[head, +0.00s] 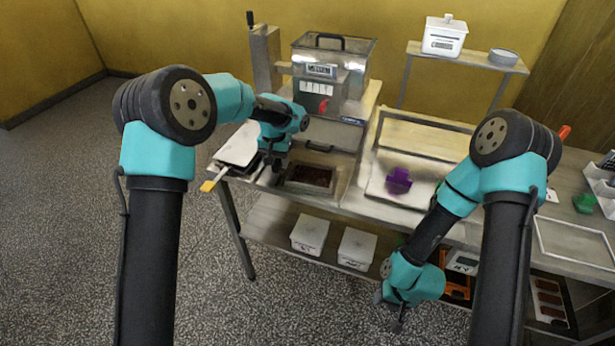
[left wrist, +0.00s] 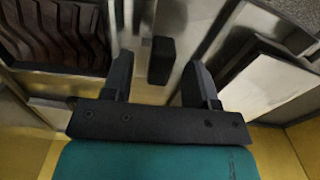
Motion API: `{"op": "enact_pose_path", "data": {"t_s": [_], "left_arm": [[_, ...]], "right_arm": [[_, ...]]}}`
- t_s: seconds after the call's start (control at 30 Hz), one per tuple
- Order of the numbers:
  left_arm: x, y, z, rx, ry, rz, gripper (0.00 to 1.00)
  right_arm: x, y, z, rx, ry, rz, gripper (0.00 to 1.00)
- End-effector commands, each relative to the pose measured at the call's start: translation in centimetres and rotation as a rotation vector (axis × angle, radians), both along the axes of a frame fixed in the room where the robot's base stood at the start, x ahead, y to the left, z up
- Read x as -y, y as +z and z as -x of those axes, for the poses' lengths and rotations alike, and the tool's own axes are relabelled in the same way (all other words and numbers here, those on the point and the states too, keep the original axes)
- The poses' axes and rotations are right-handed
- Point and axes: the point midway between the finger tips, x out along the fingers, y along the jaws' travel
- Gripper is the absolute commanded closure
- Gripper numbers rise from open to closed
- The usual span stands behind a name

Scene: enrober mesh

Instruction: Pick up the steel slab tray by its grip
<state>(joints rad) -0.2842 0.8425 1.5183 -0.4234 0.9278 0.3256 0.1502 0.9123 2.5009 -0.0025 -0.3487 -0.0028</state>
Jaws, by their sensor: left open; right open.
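A steel tray (head: 290,187) with dark brown contents sits near the front left of the bench. In the left wrist view, rippled brown contents (left wrist: 60,35) fill the upper left. A black block-shaped grip (left wrist: 161,60) stands between and beyond my left fingertips, apart from both; how it joins the tray is unclear. My left gripper (head: 275,166) points down just left of the brown contents. In the left wrist view its fingers (left wrist: 158,82) are open and empty. My right gripper (head: 399,322) is open, low in front of the bench, holding nothing visible.
A pale board (head: 240,147) lies left of my left gripper, with a yellow-tipped tool (head: 212,182) at the edge. A steel machine (head: 325,75) stands behind. A purple object (head: 398,181) lies on a board to the right. White boxes (head: 310,233) sit on the lower shelf.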

Motion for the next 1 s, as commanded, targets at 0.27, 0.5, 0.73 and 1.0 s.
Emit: {"op": "enact_pose_path", "data": {"t_s": [0.27, 0.5, 0.73, 1.0], "left_arm": [[-0.04, -1.28, 0.01, 0.0, -0.001, -0.001, 0.47], [-0.03, -1.25, 0.01, 0.0, -0.001, 0.0, 0.47], [-0.02, -1.23, 0.01, 0.0, -0.001, 0.0, 0.58], [-0.02, -1.23, 0.01, 0.0, -0.001, 0.0, 0.84]], "right_arm": [[0.0, 0.0, 0.0, 0.0, 0.0, 0.0, 0.57], [0.0, 0.0, 0.0, 0.0, 0.0, 0.0, 0.57], [0.0, 0.0, 0.0, 0.0, 0.0, 0.0, 0.57], [0.0, 0.0, 0.0, 0.0, 0.0, 0.0, 0.57]]}}
